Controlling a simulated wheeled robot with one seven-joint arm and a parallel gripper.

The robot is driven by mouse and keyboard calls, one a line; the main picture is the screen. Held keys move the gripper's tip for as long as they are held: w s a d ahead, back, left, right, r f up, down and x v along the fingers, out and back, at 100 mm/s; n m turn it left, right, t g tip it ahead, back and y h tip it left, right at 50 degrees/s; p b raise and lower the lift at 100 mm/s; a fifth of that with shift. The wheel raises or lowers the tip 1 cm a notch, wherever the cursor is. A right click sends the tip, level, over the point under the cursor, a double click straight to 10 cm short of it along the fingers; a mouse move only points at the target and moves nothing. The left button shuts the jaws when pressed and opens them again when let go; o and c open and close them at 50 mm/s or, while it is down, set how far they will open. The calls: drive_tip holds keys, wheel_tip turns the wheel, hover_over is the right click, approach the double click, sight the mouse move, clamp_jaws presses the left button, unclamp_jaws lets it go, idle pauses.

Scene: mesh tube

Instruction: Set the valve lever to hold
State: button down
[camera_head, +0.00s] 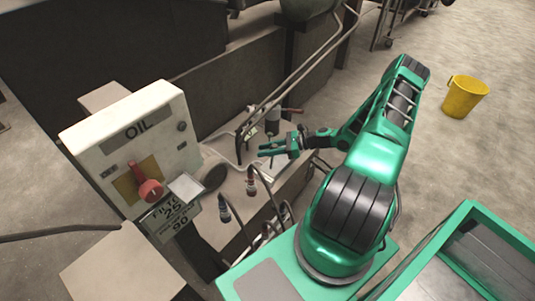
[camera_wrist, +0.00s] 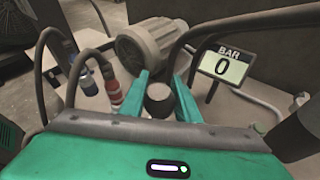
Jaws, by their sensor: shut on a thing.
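My gripper (camera_head: 270,149) is at the end of the green arm, over the grey bench beside the oil cabinet. In the wrist view its two green fingers (camera_wrist: 160,92) are shut on a dark round knob (camera_wrist: 160,99). This looks like the end of the valve lever, but the rest of the lever is hidden below the gripper. No hold mark can be read. A grey ribbed motor-like body (camera_wrist: 150,45) lies just beyond the fingertips.
The oil cabinet (camera_head: 133,140) with a red switch knob (camera_head: 150,190) stands to the left. Hoses with red and blue couplings (camera_head: 251,182) rise close to the gripper. Pipes run behind it. A yellow bucket (camera_head: 464,96) stands on open floor at the right.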

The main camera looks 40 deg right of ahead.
drive_tip(key=shift+w+f, duration=0.15)
drive_tip(key=shift+w, duration=0.65)
drive_tip(key=shift+f, duration=0.1)
drive_tip(key=c, duration=1.4)
unclamp_jaws()
drive_tip(key=shift+o, duration=0.2)
drive_tip(key=shift+a, duration=0.1)
drive_tip(key=v, duration=1)
drive_tip(key=shift+s+d, duration=0.25)
drive_tip(key=shift+s, duration=0.05)
